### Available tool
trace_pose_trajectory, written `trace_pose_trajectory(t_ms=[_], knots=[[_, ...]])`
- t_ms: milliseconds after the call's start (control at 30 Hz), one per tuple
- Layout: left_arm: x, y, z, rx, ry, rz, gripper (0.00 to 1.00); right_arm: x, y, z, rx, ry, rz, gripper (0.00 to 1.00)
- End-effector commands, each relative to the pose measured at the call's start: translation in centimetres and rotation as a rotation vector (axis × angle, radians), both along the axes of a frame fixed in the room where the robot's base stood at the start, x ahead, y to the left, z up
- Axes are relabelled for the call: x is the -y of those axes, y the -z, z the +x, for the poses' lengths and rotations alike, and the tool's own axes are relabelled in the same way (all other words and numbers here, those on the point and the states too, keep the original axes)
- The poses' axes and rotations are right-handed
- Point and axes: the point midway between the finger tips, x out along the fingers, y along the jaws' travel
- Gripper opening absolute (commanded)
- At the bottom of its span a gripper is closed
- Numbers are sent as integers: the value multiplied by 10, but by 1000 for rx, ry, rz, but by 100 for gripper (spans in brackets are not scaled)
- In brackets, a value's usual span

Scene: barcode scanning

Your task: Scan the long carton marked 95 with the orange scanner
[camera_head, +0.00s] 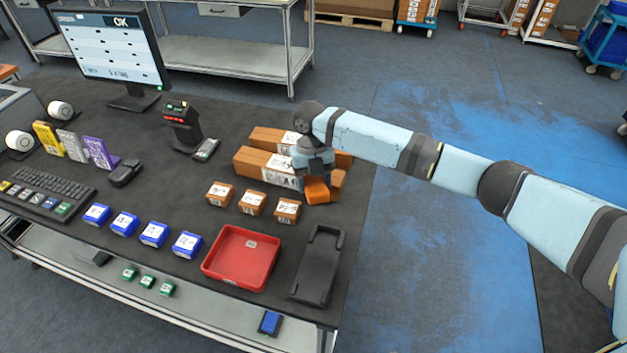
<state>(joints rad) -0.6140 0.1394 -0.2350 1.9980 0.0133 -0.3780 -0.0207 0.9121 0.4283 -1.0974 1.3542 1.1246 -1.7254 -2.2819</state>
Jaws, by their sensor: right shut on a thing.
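My right gripper (315,178) reaches in from the right and points down at the long cartons. It is shut on a bright orange thing, which looks like the orange scanner (317,190); the gripper partly hides it. The front long carton (250,161) is brown with white labels and lies beneath and behind the gripper. The back long carton (264,136) lies parallel behind it. My arm and gripper cover part of both. Their markings are too small to read, so I cannot tell which is 95. My left gripper is not in view.
Several small brown boxes (252,203) and blue boxes (154,235) stand in front. A red tray (241,257) and an empty black holder (318,265) lie at the table's front right. A black device with red lights (181,127) stands mid-table. The monitor (112,50) reads OK.

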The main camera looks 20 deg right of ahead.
Motion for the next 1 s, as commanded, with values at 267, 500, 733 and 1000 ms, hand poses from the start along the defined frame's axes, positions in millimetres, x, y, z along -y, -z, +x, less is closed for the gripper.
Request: trace_pose_trajectory(t_ms=[267, 500, 733, 1000], knots=[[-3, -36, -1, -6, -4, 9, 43, 0, -48, 0, 1, -1, 1, 24], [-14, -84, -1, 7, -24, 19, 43, 0, -105, 0, 2, -1, 1, 24], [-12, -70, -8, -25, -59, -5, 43, 0, -121, 0, 0, 0, 0, 24], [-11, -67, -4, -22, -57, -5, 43, -1, -120, -1, 2, -3, 1, 24]])
